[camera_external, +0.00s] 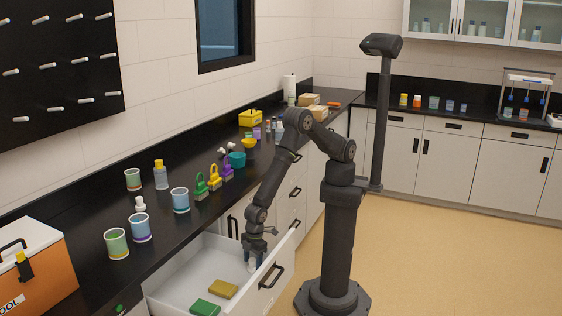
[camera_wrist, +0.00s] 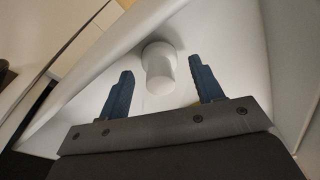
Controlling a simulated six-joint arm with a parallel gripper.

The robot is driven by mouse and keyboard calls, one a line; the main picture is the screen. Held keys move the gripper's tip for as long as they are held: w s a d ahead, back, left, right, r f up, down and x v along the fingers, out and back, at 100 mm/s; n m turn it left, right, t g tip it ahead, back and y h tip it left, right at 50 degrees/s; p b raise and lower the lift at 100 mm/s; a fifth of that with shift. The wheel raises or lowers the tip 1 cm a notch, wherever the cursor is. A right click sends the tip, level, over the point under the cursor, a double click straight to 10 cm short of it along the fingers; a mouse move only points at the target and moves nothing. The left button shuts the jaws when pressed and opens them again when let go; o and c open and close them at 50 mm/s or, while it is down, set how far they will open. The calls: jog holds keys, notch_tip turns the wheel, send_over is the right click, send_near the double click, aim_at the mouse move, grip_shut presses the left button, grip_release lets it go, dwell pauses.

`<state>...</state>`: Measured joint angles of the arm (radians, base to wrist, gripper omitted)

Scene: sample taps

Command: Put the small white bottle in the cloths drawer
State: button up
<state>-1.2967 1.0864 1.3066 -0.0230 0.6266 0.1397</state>
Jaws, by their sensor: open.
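The open white drawer (camera_external: 200,268) holds a green cloth (camera_external: 205,308) and a yellow cloth (camera_external: 223,289). A small white bottle (camera_external: 252,265) is in the drawer near its right end, directly below my gripper (camera_external: 253,252). In the wrist view the white bottle (camera_wrist: 160,70) appears just beyond and between the fingers of my gripper (camera_wrist: 160,68), with visible gaps on both sides. My gripper is open and points down into the drawer. Another small white bottle (camera_external: 140,204) stands on the black counter among the cups.
The black counter (camera_external: 85,215) carries several cups, a yellow-capped bottle (camera_external: 160,174) and coloured padlocks (camera_external: 214,178). An orange toolbox (camera_external: 42,268) stands at the lower left. The drawer front with its black handle (camera_external: 271,277) rises close to my gripper.

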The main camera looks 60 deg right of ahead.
notch_tip(320, 180, up, 11)
jog(key=d, duration=0.1)
jog(key=shift+s+d, duration=0.15)
jog(key=shift+s, duration=0.1)
jog(key=f, duration=0.4)
jog(key=a+f, duration=0.1)
jog(key=f, duration=0.7)
jog(key=shift+w+a+f, duration=0.2)
jog(key=shift+w+f, duration=0.05)
jog(key=shift+r, duration=1.45)
